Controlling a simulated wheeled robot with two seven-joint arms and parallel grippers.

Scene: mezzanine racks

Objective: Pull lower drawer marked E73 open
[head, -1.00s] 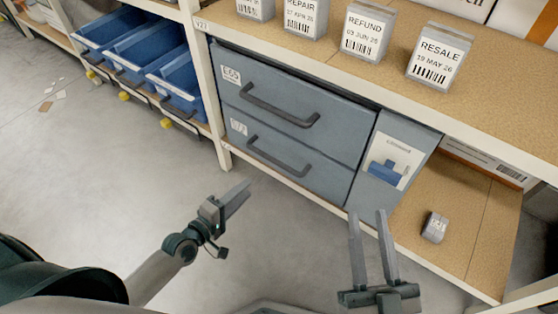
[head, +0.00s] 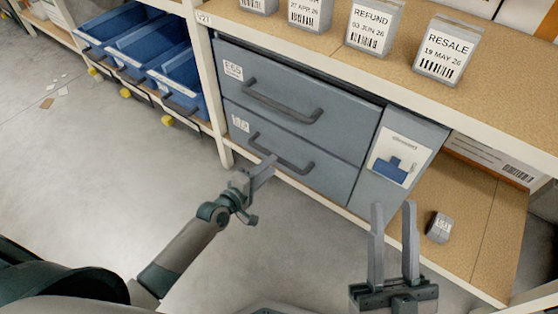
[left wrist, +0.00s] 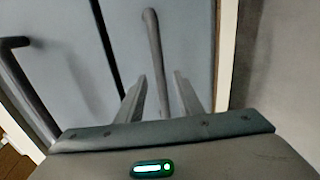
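The grey lower drawer (head: 325,183) sits shut under a grey upper drawer (head: 340,119). Its small white label (head: 240,122) is too blurred to read surely. Its dark bar handle (head: 283,153) also shows in the left wrist view (left wrist: 152,45). My left gripper (head: 268,163) is open at the lower drawer's handle. In the left wrist view the handle runs between the two spread fingers (left wrist: 160,80); I cannot tell whether they touch it. My right gripper (head: 393,207) is open and empty, in front of the unit's right part.
The upper drawer's handle (head: 283,103) is close above. Blue bins (head: 178,80) stand on the rack at left. A rack post (head: 208,90) stands left of the drawers. A small grey block (head: 438,227) lies on the lower shelf at right. The floor in front is clear.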

